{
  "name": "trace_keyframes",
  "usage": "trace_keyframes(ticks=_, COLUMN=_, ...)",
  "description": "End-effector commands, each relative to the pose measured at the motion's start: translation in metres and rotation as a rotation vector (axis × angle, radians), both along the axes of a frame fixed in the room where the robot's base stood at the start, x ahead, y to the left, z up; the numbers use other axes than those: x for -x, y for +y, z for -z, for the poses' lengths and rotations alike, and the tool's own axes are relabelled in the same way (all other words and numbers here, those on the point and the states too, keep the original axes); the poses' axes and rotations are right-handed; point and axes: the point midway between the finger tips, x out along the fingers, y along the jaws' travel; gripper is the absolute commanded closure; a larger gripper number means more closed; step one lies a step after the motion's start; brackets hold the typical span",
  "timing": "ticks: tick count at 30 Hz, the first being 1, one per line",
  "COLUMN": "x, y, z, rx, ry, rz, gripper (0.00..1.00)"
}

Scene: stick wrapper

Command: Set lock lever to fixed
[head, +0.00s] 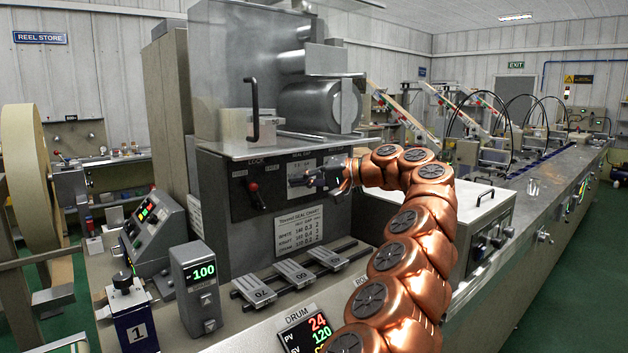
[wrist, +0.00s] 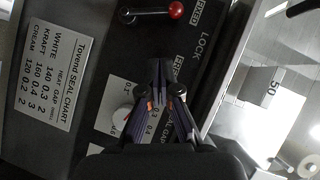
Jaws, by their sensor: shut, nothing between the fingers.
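The lock lever (head: 254,187) is a short dark arm with a red knob on the dark front panel of the grey machine. In the head view it points up and slightly left from its pivot. In the wrist view its red knob (wrist: 176,10) is at the top edge, close to the FIXED label (wrist: 193,15). My gripper (head: 300,182) is right of the lever, in front of the seal gap plate. In the wrist view my gripper (wrist: 160,64) has its fingers together, empty, apart from the lever. The gripper hides part of the panel.
The seal gap plate (wrist: 118,92) with its pale knob is beside my fingers. A seal chart (head: 298,232) is below on the panel. A clear guard with a black handle (head: 254,110) overhangs above. Numbered metal blocks (head: 290,270) lie on the bench below.

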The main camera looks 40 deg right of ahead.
Motion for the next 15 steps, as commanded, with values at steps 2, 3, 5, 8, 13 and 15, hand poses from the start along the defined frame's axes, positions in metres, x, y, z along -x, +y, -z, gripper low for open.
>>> trace_keyframes(ticks=2, x=-0.013, y=0.008, z=0.002, rx=0.000, ry=-0.001, rz=-0.003, gripper=1.00)
trace_keyframes(ticks=3, x=-0.019, y=0.012, z=0.003, rx=0.000, ry=0.000, rz=-0.004, gripper=1.00)
trace_keyframes(ticks=5, x=-0.028, y=0.017, z=0.006, rx=-0.001, ry=0.001, rz=-0.006, gripper=1.00)
trace_keyframes(ticks=8, x=-0.035, y=0.021, z=0.009, rx=-0.002, ry=-0.001, rz=-0.001, gripper=1.00)
trace_keyframes(ticks=13, x=-0.036, y=0.028, z=0.011, rx=-0.005, ry=-0.003, rz=0.000, gripper=1.00)
trace_keyframes(ticks=15, x=-0.037, y=0.031, z=0.013, rx=-0.004, ry=-0.003, rz=0.000, gripper=1.00)
